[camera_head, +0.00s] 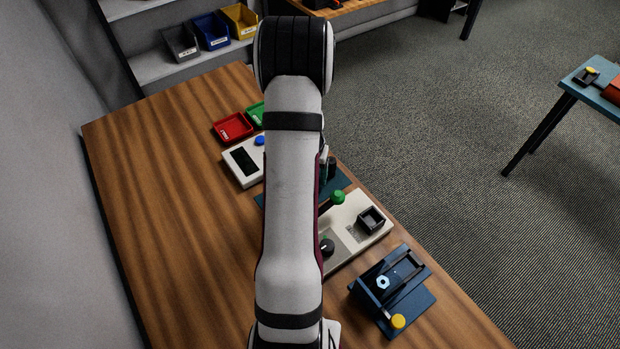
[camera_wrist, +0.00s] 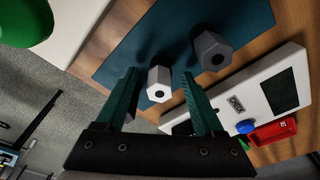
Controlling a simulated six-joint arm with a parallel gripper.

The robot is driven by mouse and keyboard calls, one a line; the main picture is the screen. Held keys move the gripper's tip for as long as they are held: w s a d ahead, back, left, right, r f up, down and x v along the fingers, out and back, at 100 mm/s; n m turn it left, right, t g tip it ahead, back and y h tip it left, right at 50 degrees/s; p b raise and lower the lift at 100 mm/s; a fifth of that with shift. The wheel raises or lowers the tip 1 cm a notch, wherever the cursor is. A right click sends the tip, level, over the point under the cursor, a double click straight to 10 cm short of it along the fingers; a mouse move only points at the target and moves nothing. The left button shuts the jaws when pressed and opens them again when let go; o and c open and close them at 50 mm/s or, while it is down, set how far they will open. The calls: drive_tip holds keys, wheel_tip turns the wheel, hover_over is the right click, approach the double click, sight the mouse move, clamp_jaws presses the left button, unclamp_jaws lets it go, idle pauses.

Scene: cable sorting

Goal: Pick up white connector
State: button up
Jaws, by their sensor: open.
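The white connector (camera_wrist: 159,84) is a hexagonal piece with a dark hole in its facing end. It is on or just above the dark blue mat (camera_wrist: 110,62) in the wrist view. My gripper (camera_wrist: 158,74) is open, with one green finger to each side of the white connector. I cannot tell whether the fingers reach down around it, and no contact shows. A grey hexagonal connector (camera_wrist: 211,52) stands to the right, outside the fingers. In the head view my arm hides the white connector and most of the gripper.
A white device with a blue button (camera_wrist: 245,127) and a red tray (camera_wrist: 275,131) lie right of the gripper. In the head view, a panel with a green knob (camera_head: 339,197) and a blue fixture (camera_head: 395,285) stand right of my arm. The wooden table's left side (camera_head: 160,220) is clear.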

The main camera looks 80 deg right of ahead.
clamp_jaws()
idle(0.3)
drive_tip(key=shift+d+r, duration=0.1)
drive_tip(key=shift+r, duration=0.4)
wheel_tip(320, 180, up, 3)
drive_tip(key=shift+f, duration=0.1)
drive_tip(key=s+a+r, duration=0.5)
drive_tip(key=s+r, duration=0.5)
drive_tip(key=r, duration=0.2)
drive_tip(key=shift+s, duration=0.3)
